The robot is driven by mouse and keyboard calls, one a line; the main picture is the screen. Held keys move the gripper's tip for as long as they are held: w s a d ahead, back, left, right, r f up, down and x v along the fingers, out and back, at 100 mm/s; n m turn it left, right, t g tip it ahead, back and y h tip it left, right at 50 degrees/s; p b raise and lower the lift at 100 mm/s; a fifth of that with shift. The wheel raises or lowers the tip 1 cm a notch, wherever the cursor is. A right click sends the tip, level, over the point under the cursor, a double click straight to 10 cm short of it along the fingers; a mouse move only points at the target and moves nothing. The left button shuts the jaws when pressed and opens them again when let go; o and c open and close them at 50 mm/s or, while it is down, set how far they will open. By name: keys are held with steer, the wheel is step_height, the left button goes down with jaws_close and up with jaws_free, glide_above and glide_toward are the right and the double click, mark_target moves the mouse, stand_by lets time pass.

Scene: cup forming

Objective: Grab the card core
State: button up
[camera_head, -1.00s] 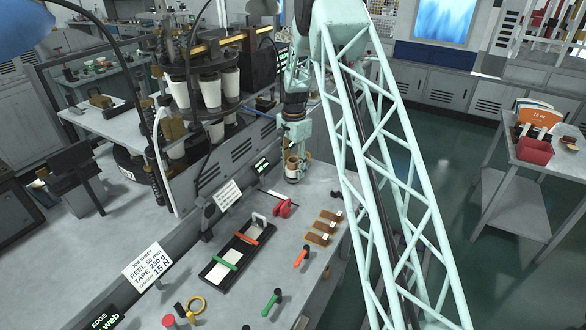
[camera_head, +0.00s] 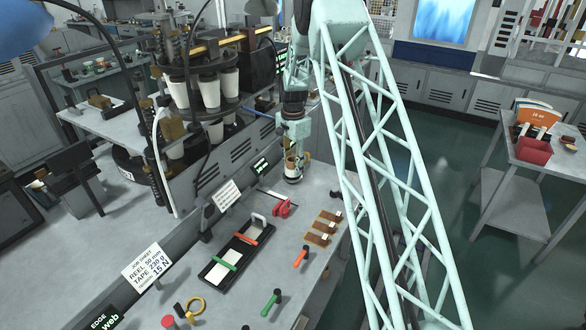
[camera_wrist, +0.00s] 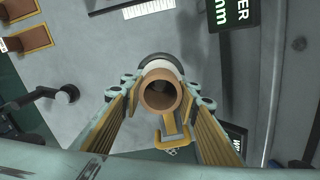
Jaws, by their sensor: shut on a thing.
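The card core is a short brown cardboard tube (camera_wrist: 162,90), seen end-on in the wrist view with its open bore facing the camera. It also shows in the head view (camera_head: 291,163) at the far end of the grey bench. My gripper (camera_wrist: 162,104) has its yellow-lined fingers on either side of the tube, shut on it. In the head view my gripper (camera_head: 295,150) points down over the bench. A dark round base with a pale ring (camera_wrist: 160,63) shows around the tube's far end. Whether the tube touches it is hidden.
Brown blocks with white tags (camera_head: 322,228) lie on the bench to the right. A red tape dispenser (camera_head: 282,208), a black tray (camera_head: 236,254) and screwdrivers with orange (camera_head: 300,256) and green (camera_head: 272,301) handles lie nearer. Signs (camera_head: 228,194) line the left edge.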

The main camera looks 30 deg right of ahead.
mark_target(293, 160)
steer(key=shift+r, duration=1.55)
steer(key=s+a, duration=0.2)
steer(key=s, duration=0.5)
steer(key=s+a+r, duration=0.1)
steer(key=s+a, duration=0.1)
steer(key=s, duration=0.6)
steer(key=shift+s+a+r, duration=0.2)
steer(key=shift+a, duration=0.05)
steer(key=shift+a, duration=0.1)
